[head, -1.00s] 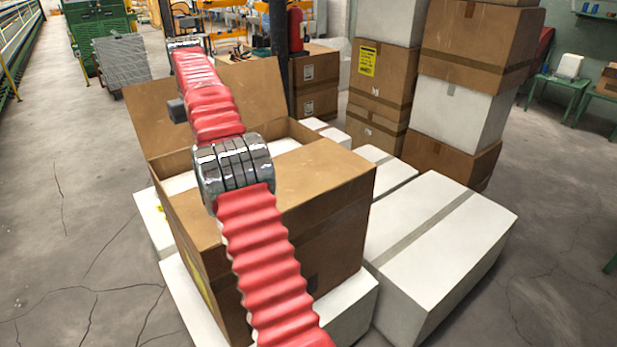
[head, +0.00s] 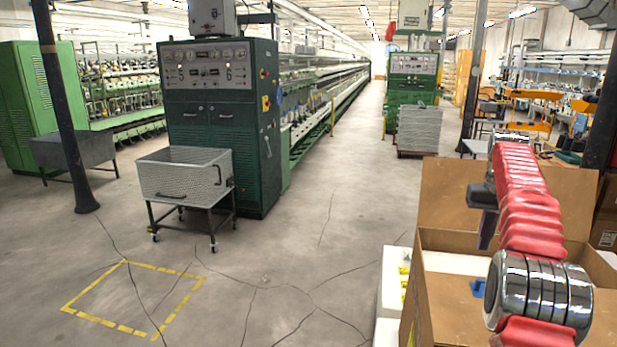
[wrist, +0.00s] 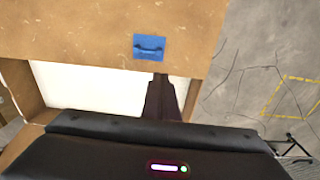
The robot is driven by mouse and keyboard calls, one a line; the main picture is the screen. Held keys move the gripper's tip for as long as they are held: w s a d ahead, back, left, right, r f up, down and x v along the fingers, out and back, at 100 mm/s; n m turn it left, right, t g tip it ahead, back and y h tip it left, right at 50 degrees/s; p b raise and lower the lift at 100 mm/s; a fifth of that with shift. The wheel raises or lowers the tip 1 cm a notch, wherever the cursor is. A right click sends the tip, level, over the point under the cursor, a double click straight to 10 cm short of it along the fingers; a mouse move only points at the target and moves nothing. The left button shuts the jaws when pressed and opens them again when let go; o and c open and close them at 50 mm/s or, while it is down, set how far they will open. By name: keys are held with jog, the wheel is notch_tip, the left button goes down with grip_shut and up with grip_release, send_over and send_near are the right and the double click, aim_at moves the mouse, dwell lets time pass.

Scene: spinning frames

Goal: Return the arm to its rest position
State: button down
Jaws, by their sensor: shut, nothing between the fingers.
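My red, ribbed arm (head: 530,215) with chrome rings is raised over an open brown carton (head: 455,240) at the right of the head view. My dark gripper (head: 486,232) points downward above the carton's opening. In the wrist view my gripper (wrist: 161,98) shows as one narrow dark shape, shut and empty, over the carton's pale inside. A small blue item with a dark handle-like mark (wrist: 149,47) appears against brown cardboard, apart from the fingers. It also shows at the carton in the head view (head: 478,288).
White boxes (head: 391,285) stand beside the carton. A wheeled metal basket cart (head: 186,178) stands before a green machine (head: 222,125). Open floor with a yellow dashed square (head: 132,298) lies left of the carton. Dark posts (head: 60,110) rise at left and right.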

jog(key=a+f, duration=0.1)
jog(key=f, duration=0.1)
jog(key=s+f, duration=0.1)
jog(key=f, duration=0.1)
jog(key=a+f, duration=0.1)
jog(key=f, duration=0.1)
jog(key=shift+s+a+f, duration=0.2)
jog(key=shift+s+a, duration=0.15)
jog(key=shift+s, duration=0.05)
jog(key=s+a+r+n+t, duration=0.2)
jog(key=s+a+t, duration=0.3)
jog(key=s+a, duration=2.5)
jog(key=s+n, duration=0.1)
jog(key=s, duration=0.2)
jog(key=shift+s+a+r+n, duration=0.2)
jog(key=shift+s+r+n, duration=0.05)
jog(key=shift+s+n, duration=0.05)
jog(key=shift+s, duration=0.1)
